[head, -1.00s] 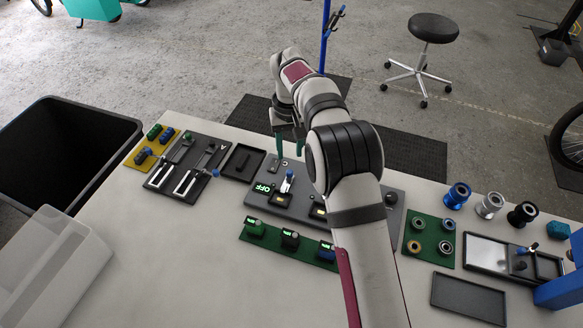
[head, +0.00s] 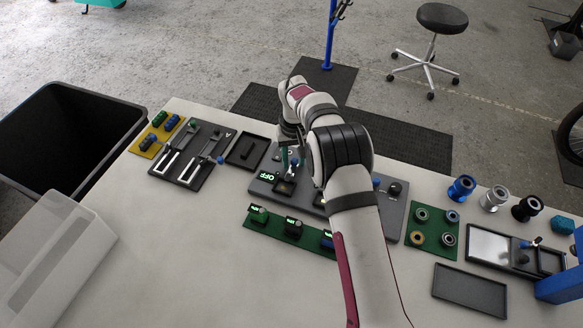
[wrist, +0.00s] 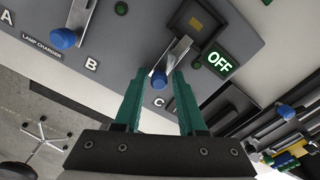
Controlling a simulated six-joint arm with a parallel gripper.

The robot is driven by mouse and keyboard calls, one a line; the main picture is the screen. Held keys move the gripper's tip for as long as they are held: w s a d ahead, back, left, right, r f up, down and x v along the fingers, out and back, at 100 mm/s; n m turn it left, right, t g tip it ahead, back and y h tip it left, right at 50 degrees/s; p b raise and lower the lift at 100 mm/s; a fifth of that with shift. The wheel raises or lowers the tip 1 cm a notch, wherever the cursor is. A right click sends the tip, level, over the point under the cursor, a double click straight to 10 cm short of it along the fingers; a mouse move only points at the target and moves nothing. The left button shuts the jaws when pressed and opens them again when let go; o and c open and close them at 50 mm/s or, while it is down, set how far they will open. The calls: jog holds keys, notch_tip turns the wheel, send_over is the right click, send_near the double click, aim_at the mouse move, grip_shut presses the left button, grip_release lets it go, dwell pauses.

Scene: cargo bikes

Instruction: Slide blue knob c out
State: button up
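Blue knob c (wrist: 158,80) sits at the end of a metal slide bar beside the letter C in the wrist view. A green OFF display (wrist: 220,62) glows next to its slide; it also shows in the head view (head: 276,175). My gripper (wrist: 159,73) is open, with one teal finger on each side of blue knob c. I cannot tell whether either finger touches it. In the head view my gripper (head: 291,160) is low over the left end of the grey panel (head: 262,187), and my arm hides much of that panel.
A second blue knob (wrist: 63,39) on a slide is beside the letter B. A dark board with two slides (head: 190,160) and a small black tray (head: 248,152) stand to the left.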

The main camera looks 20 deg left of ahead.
jog(key=shift+s+d+f, duration=0.1)
jog(key=shift+f, duration=0.15)
grip_shut()
jog(key=shift+w, duration=0.9)
jog(key=shift+o, duration=1.8)
grip_release()
notch_tip(320, 180, up, 8)
jog(key=shift+w+f, duration=0.1)
